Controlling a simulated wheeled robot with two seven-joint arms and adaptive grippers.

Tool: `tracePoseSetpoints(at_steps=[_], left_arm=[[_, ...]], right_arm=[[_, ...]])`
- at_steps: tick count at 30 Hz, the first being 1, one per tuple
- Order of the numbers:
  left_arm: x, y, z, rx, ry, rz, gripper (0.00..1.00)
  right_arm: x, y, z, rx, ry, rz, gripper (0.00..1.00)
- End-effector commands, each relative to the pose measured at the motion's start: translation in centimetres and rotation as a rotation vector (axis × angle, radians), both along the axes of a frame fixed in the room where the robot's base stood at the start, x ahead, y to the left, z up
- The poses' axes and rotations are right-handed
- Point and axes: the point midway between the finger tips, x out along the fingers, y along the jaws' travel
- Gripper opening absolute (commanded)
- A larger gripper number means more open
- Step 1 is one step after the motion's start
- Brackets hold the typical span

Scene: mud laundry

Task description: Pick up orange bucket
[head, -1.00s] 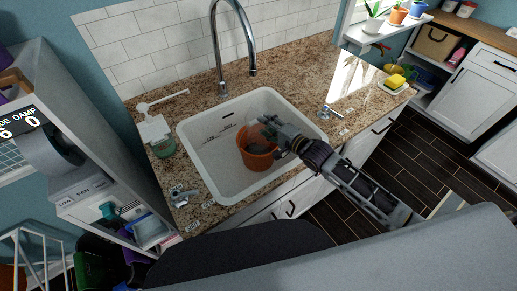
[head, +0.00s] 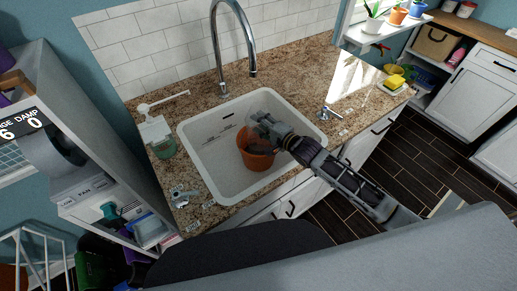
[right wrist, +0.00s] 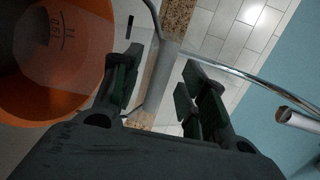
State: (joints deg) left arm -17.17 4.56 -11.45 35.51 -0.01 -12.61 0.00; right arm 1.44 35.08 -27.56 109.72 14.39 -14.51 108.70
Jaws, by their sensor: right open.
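The orange bucket (head: 256,155) stands in the white sink (head: 212,170). My right gripper (head: 266,126) is over the bucket's far right rim in the head view and hides part of its opening. In the right wrist view the bucket (right wrist: 85,70) fills the left side, with markings on its inside wall. There, my right gripper (right wrist: 155,90) is open, its two fingers apart with no bucket wall between them. A thin grey curved bar, perhaps the bucket's handle, runs beside the left finger; I cannot tell whether it touches. My left gripper is not in view.
A chrome faucet (head: 218,50) arches over the back of the sink. A shelf unit stands at the left.

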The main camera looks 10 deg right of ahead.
Motion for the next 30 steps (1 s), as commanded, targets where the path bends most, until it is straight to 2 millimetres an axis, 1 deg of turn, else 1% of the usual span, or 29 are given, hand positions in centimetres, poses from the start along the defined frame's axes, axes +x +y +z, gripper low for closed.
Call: tracePoseSetpoints(at_steps=[3, 9, 26, 30], left_arm=[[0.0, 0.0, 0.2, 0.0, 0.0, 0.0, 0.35], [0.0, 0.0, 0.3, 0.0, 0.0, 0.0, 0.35], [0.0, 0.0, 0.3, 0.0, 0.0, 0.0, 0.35], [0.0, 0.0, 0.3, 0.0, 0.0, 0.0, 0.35]], right_arm=[[0.8, 0.4, -0.1, 0.0, -0.001, 0.0, 0.42], [1.6, 1.0, -0.4, 0.0, 0.0, 0.001, 0.42], [1.8, 1.1, -0.4, 0.0, 0.0, 0.001, 0.42], [1.8, 1.0, -0.4, 0.0, 0.0, 0.001, 0.24]])
